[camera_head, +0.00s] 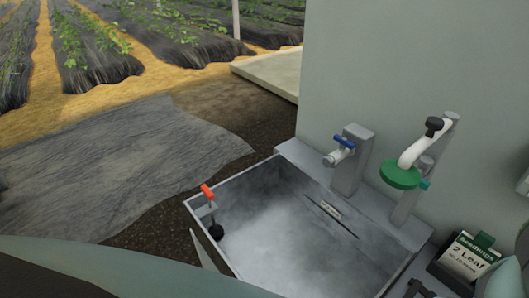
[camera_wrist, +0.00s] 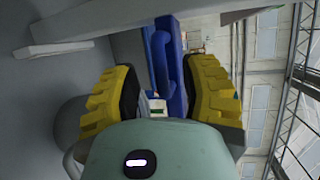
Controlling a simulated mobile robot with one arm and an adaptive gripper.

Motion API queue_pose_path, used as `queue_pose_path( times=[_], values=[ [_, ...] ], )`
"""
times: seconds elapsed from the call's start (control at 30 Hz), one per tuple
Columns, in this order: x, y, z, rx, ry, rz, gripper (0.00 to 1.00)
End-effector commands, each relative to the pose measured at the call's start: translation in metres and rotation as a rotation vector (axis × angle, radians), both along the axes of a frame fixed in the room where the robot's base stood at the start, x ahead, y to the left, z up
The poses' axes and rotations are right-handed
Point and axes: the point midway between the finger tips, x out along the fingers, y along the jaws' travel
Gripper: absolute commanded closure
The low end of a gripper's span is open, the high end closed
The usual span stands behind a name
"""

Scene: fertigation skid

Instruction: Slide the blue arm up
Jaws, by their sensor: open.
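In the wrist view a blue arm (camera_wrist: 163,50) shows as a long blue bar with a curved blue loop like a handle. It stands beyond and between the two yellow ribbed fingers of my gripper (camera_wrist: 164,75). The fingers are apart, with visible space between them, and I see no grip on the blue part. The rounded body of my gripper hides the lower part of the view. The head view does not show my gripper or clearly show this blue arm.
The head view shows a grey sink (camera_head: 290,235), a tap with a small blue lever (camera_head: 344,142), a green disc on a white curved pipe (camera_head: 400,174), a red-handled fitting (camera_head: 207,191) and a seedlings box (camera_head: 468,258). A pale beam (camera_wrist: 80,27) crosses the wrist view's upper left.

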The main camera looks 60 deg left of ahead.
Motion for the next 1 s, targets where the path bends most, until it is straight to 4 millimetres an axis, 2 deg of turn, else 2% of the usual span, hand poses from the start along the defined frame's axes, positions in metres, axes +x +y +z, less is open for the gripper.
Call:
queue_pose_path(
  times=[0.2,0.6,0.63,1.0],
  values=[
    [0.005,-0.013,-0.002,0.0,0.0,-0.002,0.57],
    [0.006,-0.016,-0.003,-0.001,0.0,-0.005,0.57],
    [0.006,-0.016,-0.003,-0.001,0.0,-0.005,0.52],
    [0.006,-0.016,-0.003,-0.001,0.0,-0.004,0.91]
  ],
)
